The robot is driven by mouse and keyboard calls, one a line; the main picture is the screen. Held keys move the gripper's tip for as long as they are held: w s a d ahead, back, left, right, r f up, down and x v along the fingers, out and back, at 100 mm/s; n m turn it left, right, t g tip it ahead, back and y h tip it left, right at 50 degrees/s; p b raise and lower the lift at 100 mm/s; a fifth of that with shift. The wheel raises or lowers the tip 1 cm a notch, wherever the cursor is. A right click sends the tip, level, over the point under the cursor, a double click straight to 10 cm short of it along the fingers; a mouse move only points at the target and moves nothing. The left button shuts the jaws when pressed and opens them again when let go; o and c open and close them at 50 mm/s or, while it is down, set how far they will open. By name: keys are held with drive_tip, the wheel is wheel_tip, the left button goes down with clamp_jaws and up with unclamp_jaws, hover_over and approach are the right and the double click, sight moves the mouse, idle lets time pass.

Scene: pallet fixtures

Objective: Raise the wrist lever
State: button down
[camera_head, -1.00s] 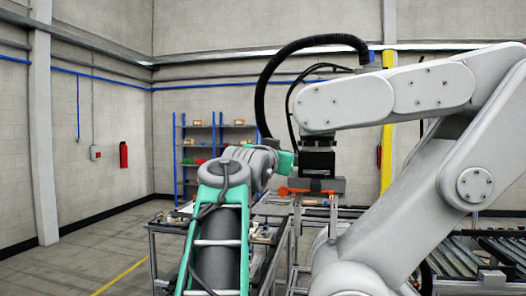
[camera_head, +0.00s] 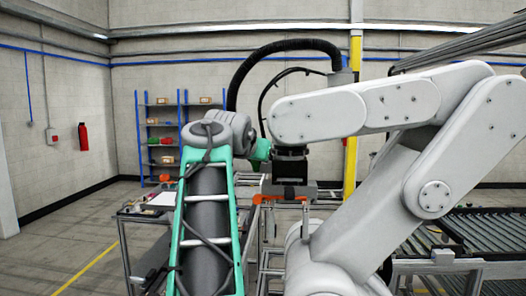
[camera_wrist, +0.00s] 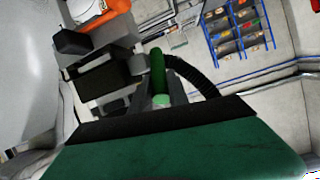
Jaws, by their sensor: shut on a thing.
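A large white industrial arm (camera_head: 390,105) reaches in from the right. Its black wrist block (camera_head: 291,168) hangs at its left end and also shows in the wrist view (camera_wrist: 100,82). A dark green lever handle (camera_wrist: 158,72) with a paler green end stands by this block. My gripper (camera_wrist: 161,92) is shut on the handle, with a grey finger on each side of it.
Orange parts (camera_head: 289,195) sit below the black wrist block. A black hose (camera_head: 240,80) arches over it. A cluttered table (camera_head: 140,220) stands left, a blue shelf (camera_head: 172,135) behind, and a roller conveyor (camera_head: 480,228) right. Floor is clear at far left.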

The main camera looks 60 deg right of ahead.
idle(0.3)
drive_tip(key=c, duration=1.3)
unclamp_jaws()
drive_tip(key=b+v, duration=0.1)
drive_tip(key=v, duration=0.7)
drive_tip(key=shift+d, duration=0.1)
